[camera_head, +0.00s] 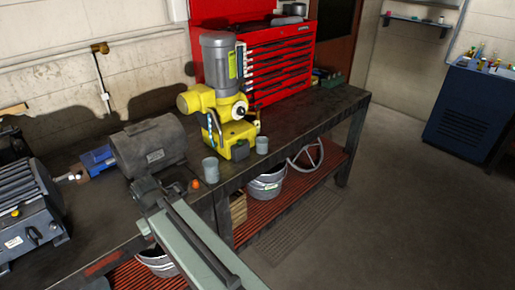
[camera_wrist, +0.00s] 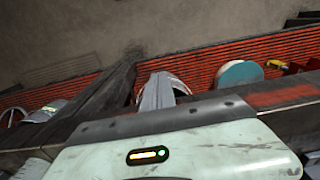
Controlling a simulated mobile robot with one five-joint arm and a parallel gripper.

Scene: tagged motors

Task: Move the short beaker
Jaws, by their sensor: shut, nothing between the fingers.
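Two grey beakers stand upright on the dark workbench (camera_head: 318,108) in the head view. One beaker (camera_head: 210,170) is near the front edge, and the other beaker (camera_head: 262,145) is farther right, beside the yellow machine. The farther one looks shorter, though it is also more distant. My gripper (camera_head: 146,187) is left of both beakers, apart from them, in front of the grey motor. In the wrist view my gripper (camera_wrist: 157,92) is shut and empty, with the bench edge and lower shelf beyond it. I cannot make out either beaker clearly in the wrist view.
A yellow machine with a grey motor (camera_head: 219,62) stands behind the beakers. A dark grey motor (camera_head: 149,146) and a blue-grey motor (camera_head: 27,212) stand left. An orange ball (camera_head: 195,184) lies by the nearer beaker. A red tool chest (camera_head: 282,60) is behind. The bench's right end has free room.

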